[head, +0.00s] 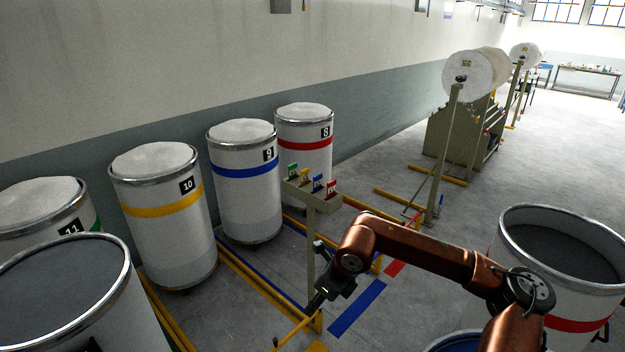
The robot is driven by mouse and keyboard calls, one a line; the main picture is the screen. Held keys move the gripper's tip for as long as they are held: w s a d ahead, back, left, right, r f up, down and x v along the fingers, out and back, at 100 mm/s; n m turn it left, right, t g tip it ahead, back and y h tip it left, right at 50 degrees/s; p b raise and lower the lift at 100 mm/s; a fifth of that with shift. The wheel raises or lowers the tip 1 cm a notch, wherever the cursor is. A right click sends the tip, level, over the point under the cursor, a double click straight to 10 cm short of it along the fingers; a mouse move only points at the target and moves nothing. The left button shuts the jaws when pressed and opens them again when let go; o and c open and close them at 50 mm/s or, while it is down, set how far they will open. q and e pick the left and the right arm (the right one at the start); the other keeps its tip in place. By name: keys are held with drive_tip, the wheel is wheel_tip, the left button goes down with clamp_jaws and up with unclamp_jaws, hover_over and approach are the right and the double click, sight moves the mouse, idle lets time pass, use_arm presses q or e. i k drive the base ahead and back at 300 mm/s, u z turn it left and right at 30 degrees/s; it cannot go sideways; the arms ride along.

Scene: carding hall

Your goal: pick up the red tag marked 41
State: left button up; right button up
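A small red tag (331,188) stands at the right end of a row on a beige post stand (321,204). Its white marking is too small to read. Beside it on the same bar are a blue tag (318,183), a yellow tag (304,175) and a green tag (292,171). My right gripper (313,304) is low, near the foot of the stand, well below the tags and apart from the red tag. It points down and left, and I cannot tell its finger opening. My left gripper is not in view.
White drums with coloured bands stand along the wall, including drum 8 (305,165), drum 9 (245,200) and drum 10 (167,230). An open drum (570,317) is at the right and another (122,318) at the lower left. Yellow rails (252,274) run along the floor.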

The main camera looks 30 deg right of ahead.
sight(331, 185)
drive_tip(key=i, duration=1.35)
drive_tip(key=z, duration=2.2)
drive_tip(key=i, duration=1.45)
drive_tip(key=u, duration=1.95)
